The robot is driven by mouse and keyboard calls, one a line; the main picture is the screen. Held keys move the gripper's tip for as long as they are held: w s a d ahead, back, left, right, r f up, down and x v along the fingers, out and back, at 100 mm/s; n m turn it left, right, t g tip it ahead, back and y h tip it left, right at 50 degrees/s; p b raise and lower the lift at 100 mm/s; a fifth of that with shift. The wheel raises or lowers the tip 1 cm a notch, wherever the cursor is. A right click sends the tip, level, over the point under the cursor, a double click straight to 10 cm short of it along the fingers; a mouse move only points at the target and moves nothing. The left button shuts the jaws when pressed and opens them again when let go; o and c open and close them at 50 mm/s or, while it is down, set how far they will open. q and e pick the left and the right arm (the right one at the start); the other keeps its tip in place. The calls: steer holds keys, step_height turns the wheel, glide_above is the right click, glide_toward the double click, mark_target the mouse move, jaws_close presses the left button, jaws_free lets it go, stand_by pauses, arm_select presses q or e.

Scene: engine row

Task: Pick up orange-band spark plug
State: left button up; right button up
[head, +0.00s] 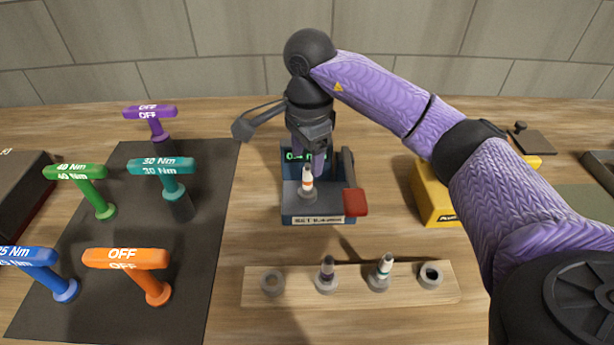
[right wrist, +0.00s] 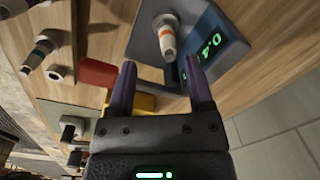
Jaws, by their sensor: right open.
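The orange-band spark plug (head: 307,181) stands upright in a grey socket on a blue device (head: 318,219) with a green display. It is white with an orange band and also shows in the right wrist view (right wrist: 167,40). My right gripper (head: 318,160) is just behind and above the plug. In the right wrist view its two dark purple fingers (right wrist: 160,66) are spread apart, with the plug's tip just ahead of the gap and nothing between them. My left gripper is in neither view.
A red-ended lever (head: 355,201) sits at the device's right. A wooden rack (head: 350,293) in front holds a dark-banded plug (head: 327,268) and a teal-banded plug (head: 385,265). A yellow box (head: 432,205) is right; several coloured T-handles stand on a dark mat (head: 190,260) left.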

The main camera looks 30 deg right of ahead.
mark_target(308, 166)
steer(key=f, duration=0.4)
steer(key=w+f+b, duration=0.1)
steer(key=f, duration=0.1)
steer(key=shift+d, duration=0.4)
steer(key=shift+r, duration=0.1)
jaws_close()
